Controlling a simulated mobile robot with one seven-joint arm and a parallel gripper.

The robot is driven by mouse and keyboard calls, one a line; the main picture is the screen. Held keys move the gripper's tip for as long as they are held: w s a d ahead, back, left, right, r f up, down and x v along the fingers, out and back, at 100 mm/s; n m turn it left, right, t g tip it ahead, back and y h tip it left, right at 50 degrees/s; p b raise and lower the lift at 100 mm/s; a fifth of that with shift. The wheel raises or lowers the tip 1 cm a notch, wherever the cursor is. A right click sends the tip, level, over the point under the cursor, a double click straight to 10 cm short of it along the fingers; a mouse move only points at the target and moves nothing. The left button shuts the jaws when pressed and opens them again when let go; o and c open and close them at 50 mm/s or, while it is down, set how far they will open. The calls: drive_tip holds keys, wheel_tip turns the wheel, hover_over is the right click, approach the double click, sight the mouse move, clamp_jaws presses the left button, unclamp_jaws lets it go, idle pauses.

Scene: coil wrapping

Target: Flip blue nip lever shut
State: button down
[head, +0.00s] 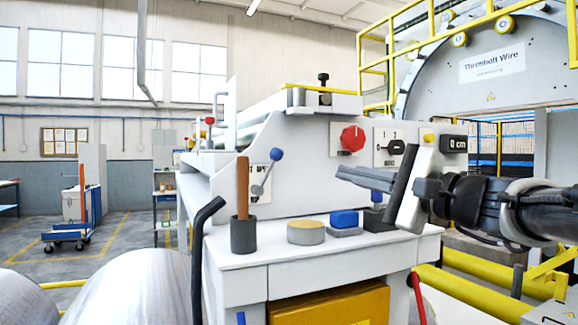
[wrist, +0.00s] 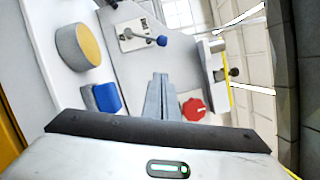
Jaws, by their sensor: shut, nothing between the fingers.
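The nip lever (head: 266,176) has a blue ball (head: 277,154) on a thin grey rod. It is mounted on a white marked plate (head: 258,196) on the grey machine's side panel. The ball points up and to the right of its pivot in the head view. In the wrist view the blue ball (wrist: 162,40) lies just beyond my fingertips, with its plate (wrist: 128,36) to the left. My gripper (head: 340,173) is shut and empty, right of the lever and apart from it. Its closed fingers also show in the wrist view (wrist: 160,78).
A red knob (head: 353,138) and a black selector switch (head: 396,147) are on the panel near my gripper. Below, the ledge holds a grey cup (head: 243,235) with a wooden handle (head: 243,185), a yellow-topped disc (head: 306,232) and a blue block (head: 344,218). A black bent bar (head: 204,225) stands at left.

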sight(277, 151)
drive_tip(key=s+a+r+p+x, duration=0.1)
drive_tip(key=s+a+x, duration=0.1)
drive_tip(key=x, duration=1)
drive_tip(key=shift+w+a, duration=0.2)
drive_tip(key=shift+w, duration=0.05)
drive_tip(key=shift+r, duration=0.1)
drive_tip(key=shift+a+r+n, duration=0.15)
drive_tip(key=shift+a+n, duration=0.05)
drive_tip(key=shift+n, duration=0.2)
drive_tip(key=shift+s+a+r+n, duration=0.1)
drive_tip(key=shift+s+r+n, duration=0.05)
drive_tip(key=shift+n, duration=0.15)
drive_tip(key=shift+s+a+r+n+g+b, duration=0.3)
drive_tip(key=shift+a+r+n+g, duration=0.35)
drive_tip(key=shift+n, duration=0.35)
drive_tip(key=shift+s+a+r+n+g+h+b, duration=0.2)
drive_tip(key=shift+s+a+n+h, duration=0.2)
drive_tip(key=shift+a+n, duration=0.65)
drive_tip(key=shift+s+a+r+n+g+h+b, duration=0.2)
drive_tip(key=shift+s+a+n, duration=0.25)
drive_tip(key=shift+a+n, duration=0.55)
drive_tip(key=shift+s+a+n+g+h, duration=0.15)
drive_tip(key=shift+s+a+n+h, duration=0.25)
drive_tip(key=shift+a+n, duration=0.65)
